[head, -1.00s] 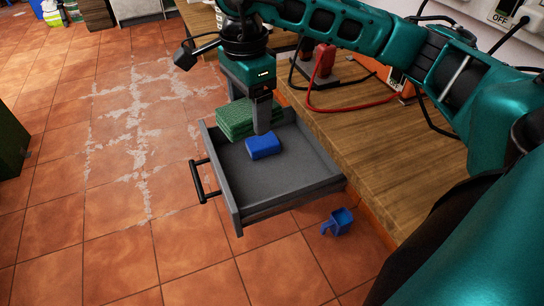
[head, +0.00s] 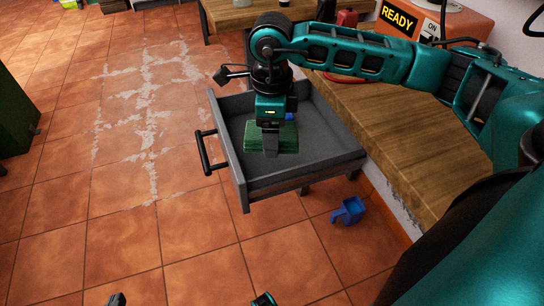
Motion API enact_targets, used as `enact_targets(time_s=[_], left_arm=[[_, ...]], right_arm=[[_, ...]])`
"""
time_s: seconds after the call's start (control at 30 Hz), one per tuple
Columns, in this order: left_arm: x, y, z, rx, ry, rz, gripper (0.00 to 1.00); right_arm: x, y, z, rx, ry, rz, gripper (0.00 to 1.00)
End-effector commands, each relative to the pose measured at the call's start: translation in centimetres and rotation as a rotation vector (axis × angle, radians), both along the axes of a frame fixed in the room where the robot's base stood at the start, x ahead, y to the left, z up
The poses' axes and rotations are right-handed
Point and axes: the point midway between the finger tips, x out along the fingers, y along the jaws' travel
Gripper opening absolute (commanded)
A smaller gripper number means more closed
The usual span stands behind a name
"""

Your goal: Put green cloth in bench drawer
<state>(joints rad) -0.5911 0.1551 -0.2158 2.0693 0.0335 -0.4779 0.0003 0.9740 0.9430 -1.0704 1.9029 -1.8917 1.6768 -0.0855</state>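The bench drawer (head: 223,140) is pulled out, its black handle at the left. The green cloth (head: 256,143), a folded stack, is within the drawer's walls, low down; I cannot tell whether it touches the drawer floor. The gripper appears shut on the cloth.
A blue sponge-like block (head: 290,117) shows partly behind my gripper in the drawer. A blue scoop (head: 348,211) lies on the tiled floor. The wooden bench (head: 415,135) is at the right, with an orange box (head: 460,27) marked READY. The drawer's near part is clear.

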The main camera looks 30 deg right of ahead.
Motion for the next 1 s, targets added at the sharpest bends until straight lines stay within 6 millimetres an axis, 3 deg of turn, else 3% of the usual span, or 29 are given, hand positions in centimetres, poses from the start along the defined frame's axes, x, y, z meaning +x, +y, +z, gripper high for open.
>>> enact_targets(time_s=[0.27, 0.53, 0.97, 1.0], left_arm=[[-0.1, 0.0, -0.7, -0.002, 0.004, 0.002, 0.0], [-0.1, -0.1, -1.7, -0.007, 0.004, 0.005, 0.0], [-0.1, -0.2, -1.9, -0.008, 0.004, 0.005, 0.0], [-0.1, -0.2, -1.8, -0.008, 0.005, 0.005, 0.0]], right_arm=[[0.0, 0.0, -2.3, 0.0, 0.001, 0.001, 0.44], [0.0, 0.1, -6.8, 0.002, 0.002, 0.002, 0.44], [0.0, 0.0, -7.6, 0.001, -0.001, 0.002, 0.44], [0.0, 0.0, -7.5, 0.001, -0.001, 0.002, 0.77]])
